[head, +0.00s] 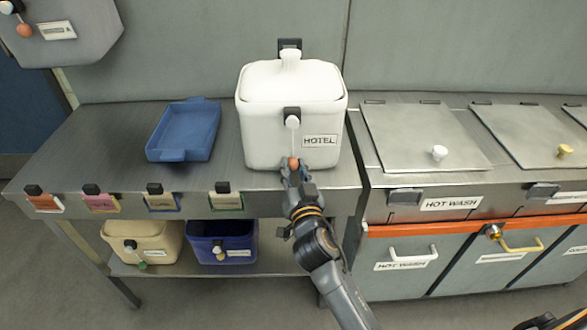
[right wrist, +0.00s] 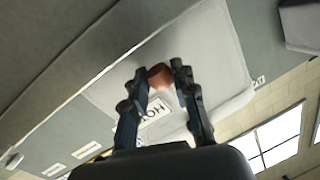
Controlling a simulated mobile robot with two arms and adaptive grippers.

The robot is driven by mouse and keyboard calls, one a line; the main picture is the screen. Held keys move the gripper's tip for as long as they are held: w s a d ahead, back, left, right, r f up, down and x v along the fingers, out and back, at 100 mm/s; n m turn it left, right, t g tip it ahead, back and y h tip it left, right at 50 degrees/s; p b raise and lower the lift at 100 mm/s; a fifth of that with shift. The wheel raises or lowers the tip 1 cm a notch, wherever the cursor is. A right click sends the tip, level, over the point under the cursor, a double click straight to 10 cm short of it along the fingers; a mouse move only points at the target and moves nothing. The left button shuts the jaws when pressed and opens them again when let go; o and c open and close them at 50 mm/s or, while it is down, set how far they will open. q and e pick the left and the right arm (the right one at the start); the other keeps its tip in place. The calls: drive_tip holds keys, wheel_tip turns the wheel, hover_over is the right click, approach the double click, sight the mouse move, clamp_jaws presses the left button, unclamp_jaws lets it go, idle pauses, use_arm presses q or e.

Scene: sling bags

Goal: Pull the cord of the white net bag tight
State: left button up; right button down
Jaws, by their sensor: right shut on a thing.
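The white bag (head: 262,130), labelled HOTEL, stands upright on the steel table, its top folded over and a white knob-like tuft above. A dark clip (head: 291,113) with a white toggle sits on its front. A thin cord hangs from there to a reddish-brown bead (head: 293,162). My right gripper (head: 294,170) is at the bag's lower front, shut on the bead. In the right wrist view the bead (right wrist: 160,76) sits between the fingertips, with the bag (right wrist: 205,60) behind it. My left gripper is not in view.
A blue tray (head: 184,130) lies left of the bag on the steel table (head: 85,150). Tan (head: 160,245) and dark-blue (head: 238,240) bins stand on the lower shelf. Steel lids (head: 415,140) with knobs are to the right. A grey bag hangs at the upper left.

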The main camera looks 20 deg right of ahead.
drive_tip(key=c, duration=1)
unclamp_jaws()
drive_tip(key=shift+c, duration=0.2)
drive_tip(key=s+a, duration=0.1)
drive_tip(key=s, duration=0.6)
drive_tip(key=shift+s, duration=0.25)
